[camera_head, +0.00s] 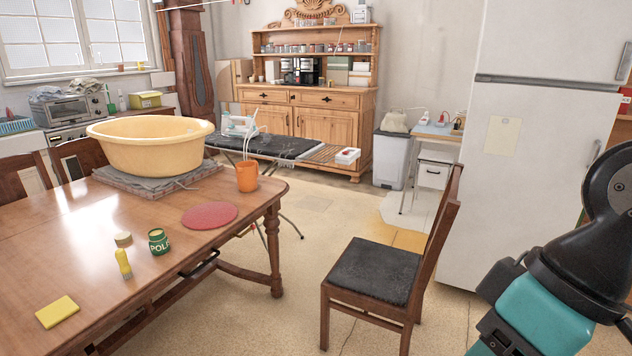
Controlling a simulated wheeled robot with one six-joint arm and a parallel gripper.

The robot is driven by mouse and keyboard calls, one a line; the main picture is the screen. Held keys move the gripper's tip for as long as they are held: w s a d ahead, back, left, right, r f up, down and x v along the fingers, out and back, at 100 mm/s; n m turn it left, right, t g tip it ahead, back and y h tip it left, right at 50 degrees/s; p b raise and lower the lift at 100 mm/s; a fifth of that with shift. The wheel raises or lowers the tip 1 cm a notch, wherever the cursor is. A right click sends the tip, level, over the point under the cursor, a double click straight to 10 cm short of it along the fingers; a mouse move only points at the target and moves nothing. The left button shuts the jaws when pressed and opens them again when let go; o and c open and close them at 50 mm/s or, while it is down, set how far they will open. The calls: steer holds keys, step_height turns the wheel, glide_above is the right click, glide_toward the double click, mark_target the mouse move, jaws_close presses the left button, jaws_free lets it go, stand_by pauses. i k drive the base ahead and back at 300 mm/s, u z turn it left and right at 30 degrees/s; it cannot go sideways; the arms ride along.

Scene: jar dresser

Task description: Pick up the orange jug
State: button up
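The orange jug (247,177) stands upright on the right part of the wooden table (150,215), close to its far right corner. It is just right of a large yellow basin. Part of my arm shows at the lower right of the head view, in black and teal, well apart from the jug. My gripper's fingertips cannot be made out in this view.
The yellow basin (150,146) rests on folded cloth beside the jug. A red round mat (210,215), a green tin (158,241), a yellow brush (123,263) and a yellow sponge (57,311) lie nearer. A chair (375,270) stands right of the table, with open floor around it.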

mark_target(248, 172)
steer(key=u, duration=0.1)
steer(key=i, duration=2.05)
steer(key=u, duration=0.65)
steer(key=i, duration=0.8)
steer(key=u, duration=0.25)
